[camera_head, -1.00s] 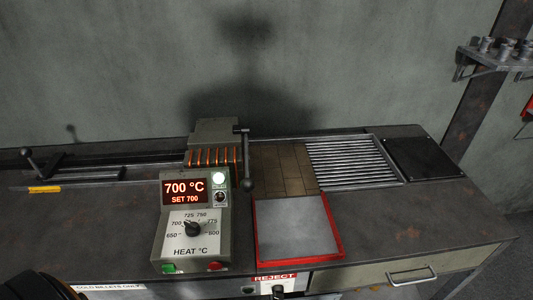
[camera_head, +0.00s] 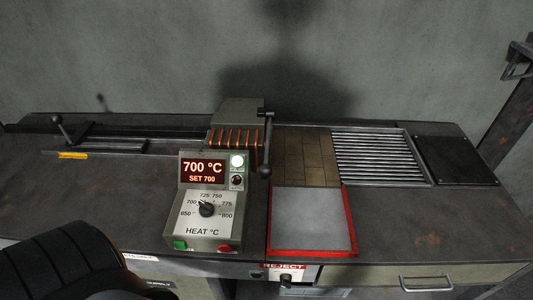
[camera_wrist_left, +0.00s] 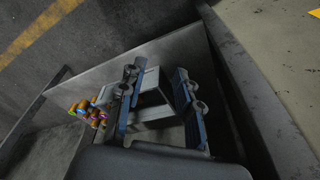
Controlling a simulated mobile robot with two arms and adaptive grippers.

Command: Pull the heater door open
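The heater (camera_head: 238,112) is a grey box with glowing orange slots, at the back of the bench behind its control unit. A dark upright lever handle with a round knob (camera_head: 265,171) stands at its right side. The door itself is hard to make out, and I cannot tell its position for certain. The control unit (camera_head: 205,210) reads 700 °C, set 700. My left arm enters at the lower left of the head view, its gripper out of frame. In the left wrist view my left gripper (camera_wrist_left: 158,95) has its blue-grey fingers apart, nothing between them. My right gripper is not in view.
A red-rimmed tray (camera_head: 352,222) lies right of the control unit. A ridged rack (camera_head: 380,157) and a dark plate (camera_head: 455,160) lie farther right. A drawer handle (camera_head: 426,284) juts from the bench front. Small coloured pieces (camera_wrist_left: 88,111) show in the wrist view.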

